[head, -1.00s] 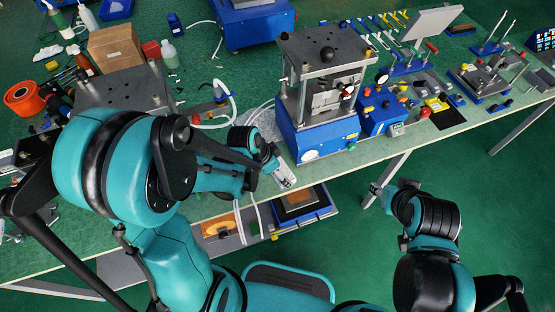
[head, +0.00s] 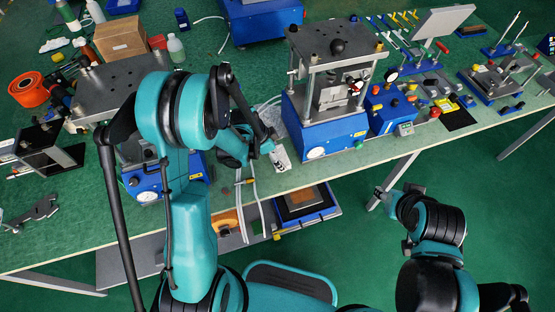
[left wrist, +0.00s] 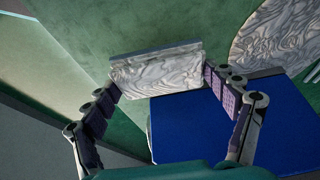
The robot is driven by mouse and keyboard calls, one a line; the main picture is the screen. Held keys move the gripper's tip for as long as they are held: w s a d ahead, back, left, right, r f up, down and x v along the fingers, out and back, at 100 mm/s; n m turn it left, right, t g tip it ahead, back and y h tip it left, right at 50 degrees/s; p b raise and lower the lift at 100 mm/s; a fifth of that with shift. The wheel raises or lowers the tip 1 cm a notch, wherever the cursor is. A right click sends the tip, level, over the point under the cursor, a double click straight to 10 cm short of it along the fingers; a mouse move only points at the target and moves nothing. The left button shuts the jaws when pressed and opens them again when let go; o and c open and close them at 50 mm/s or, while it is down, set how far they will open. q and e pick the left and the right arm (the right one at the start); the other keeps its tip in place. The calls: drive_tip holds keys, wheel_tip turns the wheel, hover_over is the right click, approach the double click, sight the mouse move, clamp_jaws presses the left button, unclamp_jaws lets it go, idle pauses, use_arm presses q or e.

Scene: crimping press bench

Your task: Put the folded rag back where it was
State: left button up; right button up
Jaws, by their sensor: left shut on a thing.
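The folded rag (left wrist: 157,72) is a pale grey-and-white marbled bundle in the left wrist view. My left gripper (left wrist: 160,82) is shut on it, with one finger at each end. In the head view the rag (head: 281,158) shows as a small whitish patch near the bench's front edge, left of the blue press base. My left gripper (head: 264,150) is beside it, partly hidden by my own arm. I cannot tell whether the rag touches the bench. My right gripper (head: 384,197) is low in front of the bench; its fingers are too small to read.
The press (head: 325,130) stands just right of the rag. A round marbled piece (left wrist: 275,45) lies beside a blue surface (left wrist: 215,120) in the left wrist view. A black bracket (head: 45,150) stands at left.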

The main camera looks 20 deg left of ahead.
use_arm(q)
wheel_tip(320, 180, down, 3)
drive_tip(key=shift+r+b, duration=0.2)
drive_tip(key=shift+b, duration=0.1)
drive_tip(key=shift+f, duration=0.1)
drive_tip(key=o, duration=1)
